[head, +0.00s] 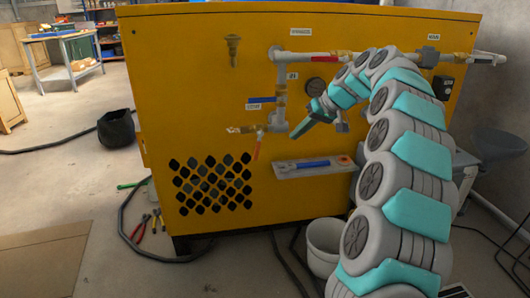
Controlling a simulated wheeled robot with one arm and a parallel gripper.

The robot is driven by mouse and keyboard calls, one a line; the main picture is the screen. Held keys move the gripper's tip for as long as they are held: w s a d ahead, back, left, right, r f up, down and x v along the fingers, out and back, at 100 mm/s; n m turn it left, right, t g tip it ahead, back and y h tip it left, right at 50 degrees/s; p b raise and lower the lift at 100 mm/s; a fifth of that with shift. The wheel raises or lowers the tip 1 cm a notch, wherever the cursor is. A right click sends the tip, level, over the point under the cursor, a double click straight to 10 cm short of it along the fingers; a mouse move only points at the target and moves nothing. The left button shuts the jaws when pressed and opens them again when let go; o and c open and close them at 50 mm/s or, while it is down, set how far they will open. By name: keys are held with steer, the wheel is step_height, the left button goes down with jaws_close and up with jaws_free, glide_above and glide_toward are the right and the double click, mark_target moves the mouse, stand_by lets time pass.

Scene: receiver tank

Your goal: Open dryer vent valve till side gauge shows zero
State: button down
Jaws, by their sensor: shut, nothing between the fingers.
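Below the label, a brass valve (243,130) points left, with an orange lever (257,149) hanging down. I cannot tell which lever is the dryer vent valve's. A dark round gauge (315,86) sits right of the pipe, partly beside my arm; its reading is too small to see. My gripper (298,132) is shut and empty, right of the orange lever and apart from it.
A shelf (290,172) holding a blue-handled tool juts out below my gripper. A white bucket (323,243), a black hose (127,215) and pliers (139,230) are on the floor.

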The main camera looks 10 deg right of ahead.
mark_target(258, 146)
steer(key=w+a+f, duration=0.4)
steer(key=a+f, duration=0.3)
steer(key=a, duration=0.1)
steer(key=shift+w+b, duration=0.15)
steer(key=shift+b, duration=0.15)
